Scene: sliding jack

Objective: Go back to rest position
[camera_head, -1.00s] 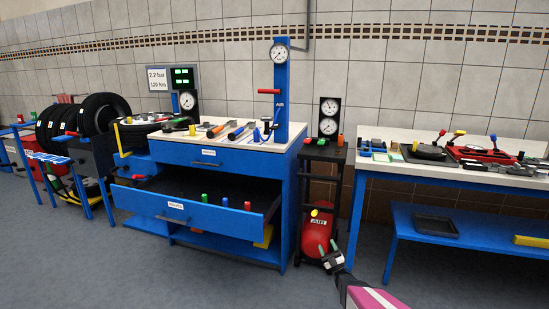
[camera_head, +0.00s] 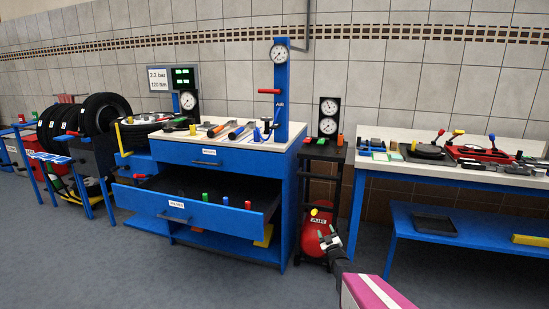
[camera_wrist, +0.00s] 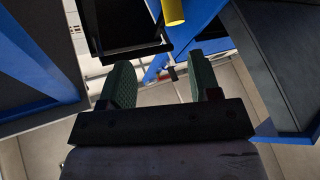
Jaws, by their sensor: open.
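My gripper (camera_head: 328,238) is at the lower middle right of the head view, in front of the red air compressor (camera_head: 316,236) and apart from the benches. Its two green-padded fingers stand apart with nothing between them. They also show in the wrist view (camera_wrist: 160,85), with dark and blue furniture parts and a yellow cylinder (camera_wrist: 173,11) beyond them. My arm reaches in from the bottom right.
A blue workbench (camera_head: 212,245) stands left of my gripper with its drawer (camera_head: 190,212) pulled out, small coloured caps inside. A white-topped table (camera_head: 358,200) with a blue lower shelf (camera_head: 475,223) stands to the right. Grey floor (camera_head: 200,285) in front is clear.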

